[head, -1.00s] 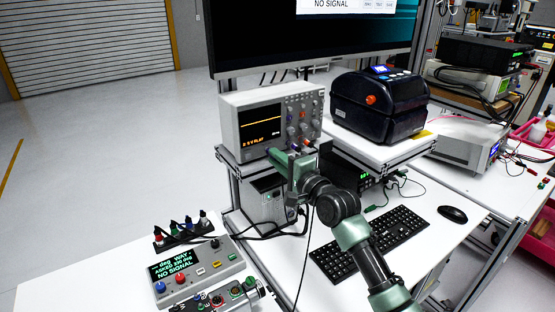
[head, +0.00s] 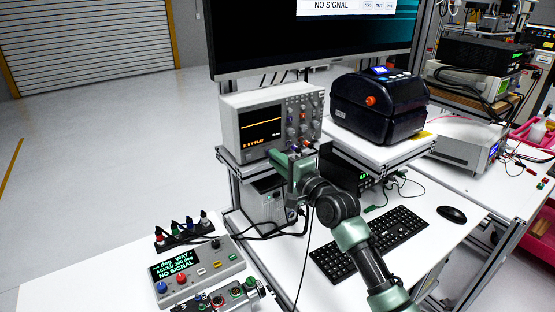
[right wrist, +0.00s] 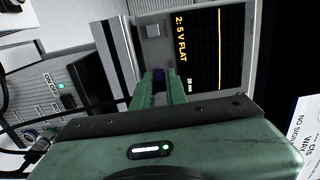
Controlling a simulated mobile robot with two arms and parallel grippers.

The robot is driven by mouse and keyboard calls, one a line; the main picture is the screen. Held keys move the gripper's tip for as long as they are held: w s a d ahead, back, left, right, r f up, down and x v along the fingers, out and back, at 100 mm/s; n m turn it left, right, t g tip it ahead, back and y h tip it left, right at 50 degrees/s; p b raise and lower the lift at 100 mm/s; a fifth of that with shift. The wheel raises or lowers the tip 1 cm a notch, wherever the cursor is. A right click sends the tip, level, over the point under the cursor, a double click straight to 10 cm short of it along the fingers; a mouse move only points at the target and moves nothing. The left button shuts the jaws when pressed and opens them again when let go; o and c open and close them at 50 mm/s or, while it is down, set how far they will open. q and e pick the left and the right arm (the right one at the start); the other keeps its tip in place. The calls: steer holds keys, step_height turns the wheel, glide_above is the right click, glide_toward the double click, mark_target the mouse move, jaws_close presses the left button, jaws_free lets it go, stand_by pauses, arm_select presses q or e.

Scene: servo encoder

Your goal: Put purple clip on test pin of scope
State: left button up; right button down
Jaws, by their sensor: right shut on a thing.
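The scope (head: 240,127) is a light grey box on the raised shelf, with a dark screen, a flat yellow trace and coloured knobs. In the right wrist view its screen (right wrist: 205,50) reads "2: 5 V FLAT". My right gripper (head: 276,157) is at the lower front of the scope, under the screen. In the right wrist view its green fingers (right wrist: 159,80) are shut on the purple clip (right wrist: 158,74), a small dark purple piece at the fingertips. The test pin is hidden or too small to tell. I cannot tell whether the clip touches the scope. My left gripper is not in view.
A dark printer (head: 380,107) stands right of the scope. Below the shelf are a grey box unit (head: 264,207) with cables, a keyboard (head: 370,243) and a mouse (head: 452,214). A control box (head: 195,270) reading "NO SIGNAL" and a rack of coloured clips (head: 183,234) sit front left.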

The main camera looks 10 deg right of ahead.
steer(key=shift+p, duration=0.3)
stand_by(0.5)
steer(key=shift+w, duration=0.15)
stand_by(0.5)
steer(key=c, duration=1.3)
jaws_free()
steer(key=shift+c, duration=0.2)
steer(key=p+v, duration=0.3)
steer(key=v, duration=0.4)
steer(key=shift+p, duration=0.4)
